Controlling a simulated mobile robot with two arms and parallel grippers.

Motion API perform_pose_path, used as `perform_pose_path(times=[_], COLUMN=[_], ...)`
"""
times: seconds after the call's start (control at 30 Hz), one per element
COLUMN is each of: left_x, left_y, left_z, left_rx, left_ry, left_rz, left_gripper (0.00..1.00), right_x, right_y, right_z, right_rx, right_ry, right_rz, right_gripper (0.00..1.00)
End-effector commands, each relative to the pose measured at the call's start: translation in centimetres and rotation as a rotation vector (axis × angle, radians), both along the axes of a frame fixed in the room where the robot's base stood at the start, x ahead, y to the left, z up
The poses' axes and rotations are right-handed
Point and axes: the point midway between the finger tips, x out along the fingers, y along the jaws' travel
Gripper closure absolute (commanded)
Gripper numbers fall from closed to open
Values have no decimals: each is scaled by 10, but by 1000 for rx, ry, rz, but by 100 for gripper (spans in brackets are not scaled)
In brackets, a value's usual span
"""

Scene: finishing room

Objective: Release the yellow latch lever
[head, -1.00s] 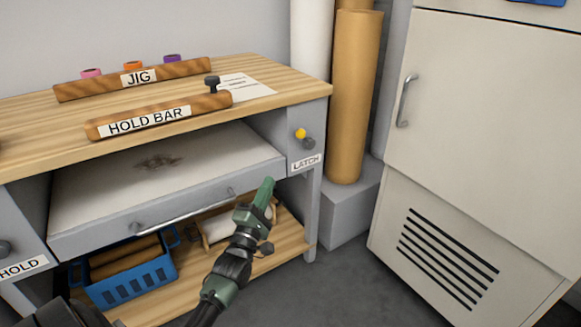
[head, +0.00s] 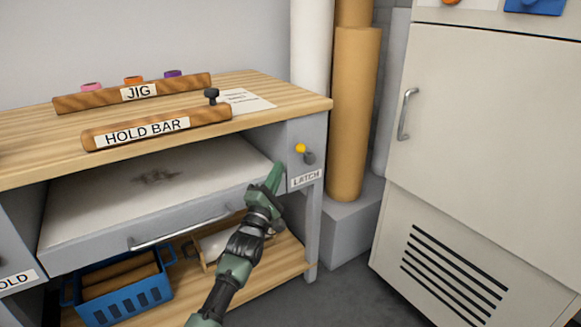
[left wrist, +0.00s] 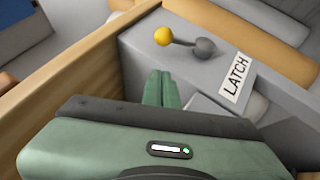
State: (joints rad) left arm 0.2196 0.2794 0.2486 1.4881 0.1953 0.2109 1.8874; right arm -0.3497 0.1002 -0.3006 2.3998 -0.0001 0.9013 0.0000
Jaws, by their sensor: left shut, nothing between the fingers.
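The latch lever has a yellow knob (head: 300,148) and a dark grey pivot (head: 309,158) on the grey right-hand panel of the bench, above the LATCH label (head: 306,177). In the left wrist view the yellow knob (left wrist: 163,36) is to the left of the grey pivot (left wrist: 204,47), joined by a short arm. My left gripper (head: 274,170) is shut and empty, just left of and below the lever in the head view. In the left wrist view its fingertips (left wrist: 160,76) point toward the knob, with a visible gap. My right gripper is not seen.
A pulled-out drawer (head: 150,190) with a bar handle is left of my left gripper. The wooden bench top (head: 275,98) overhangs the panel. A hold bar (head: 160,128) lies on it. A blue basket (head: 125,300) sits on the lower shelf. A white cabinet (head: 480,130) stands at right.

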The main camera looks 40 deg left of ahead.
Motion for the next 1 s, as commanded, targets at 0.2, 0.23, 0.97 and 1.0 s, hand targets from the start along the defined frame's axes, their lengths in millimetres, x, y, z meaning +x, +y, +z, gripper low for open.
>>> perform_pose_path(times=[0.2, 0.23, 0.97, 1.0], left_x=[28, 30, 38, 38], left_y=[-11, -12, -18, -18], left_z=[15, 17, 25, 25], left_rx=[-1, -1, 3, 4], left_ry=[-3, -4, 7, 10], left_rz=[-1, -1, 0, 0], left_gripper=[100, 100, 100, 100], right_x=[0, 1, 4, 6], right_y=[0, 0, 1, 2], right_z=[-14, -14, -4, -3], right_rx=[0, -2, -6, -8], right_ry=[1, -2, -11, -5], right_rz=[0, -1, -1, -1], right_gripper=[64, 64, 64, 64])
